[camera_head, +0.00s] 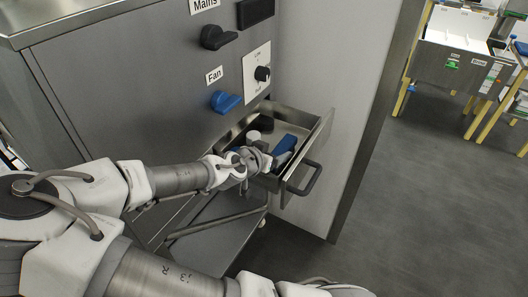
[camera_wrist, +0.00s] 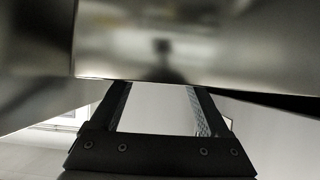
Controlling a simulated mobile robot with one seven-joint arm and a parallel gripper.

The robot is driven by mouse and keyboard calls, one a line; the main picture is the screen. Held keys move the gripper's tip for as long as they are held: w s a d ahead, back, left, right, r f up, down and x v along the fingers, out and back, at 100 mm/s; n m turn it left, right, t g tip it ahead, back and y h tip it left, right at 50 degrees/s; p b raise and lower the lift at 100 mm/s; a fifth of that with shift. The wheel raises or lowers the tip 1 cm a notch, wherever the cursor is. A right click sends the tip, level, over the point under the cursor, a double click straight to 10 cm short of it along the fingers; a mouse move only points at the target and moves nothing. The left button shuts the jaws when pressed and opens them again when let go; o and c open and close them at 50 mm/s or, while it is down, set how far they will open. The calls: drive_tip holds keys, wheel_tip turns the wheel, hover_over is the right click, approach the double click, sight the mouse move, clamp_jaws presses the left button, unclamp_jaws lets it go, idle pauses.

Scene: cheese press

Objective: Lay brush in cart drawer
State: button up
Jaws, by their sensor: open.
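The cart drawer (camera_head: 309,149) is pulled open at the front of the grey metal cabinet, with its handle toward the right. A blue piece (camera_head: 287,143) with a grey part lies inside, tilted; it may be the brush, but its bristles cannot be made out. My gripper (camera_wrist: 158,96) is open, with nothing seen between its fingers. In the head view my wrist is at the drawer's near left side and hides part of it. In the wrist view a blurred metal surface (camera_wrist: 190,45) fills the top, close to the fingertips.
A dark item (camera_head: 264,125) and a pale round item (camera_head: 253,136) are also in the drawer. Knobs (camera_head: 224,101) stick out of the panel above. A lower shelf (camera_head: 215,233) is under the drawer. Clear floor (camera_head: 420,200) lies to the right.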

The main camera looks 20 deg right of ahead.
drive_tip(key=p+v, duration=0.1)
drive_tip(key=v, duration=0.5)
drive_tip(key=shift+s+a+r+p, duration=0.15)
drive_tip(key=shift+s+a+p, duration=0.1)
drive_tip(key=shift+p, duration=0.1)
drive_tip(key=shift+a, duration=0.1)
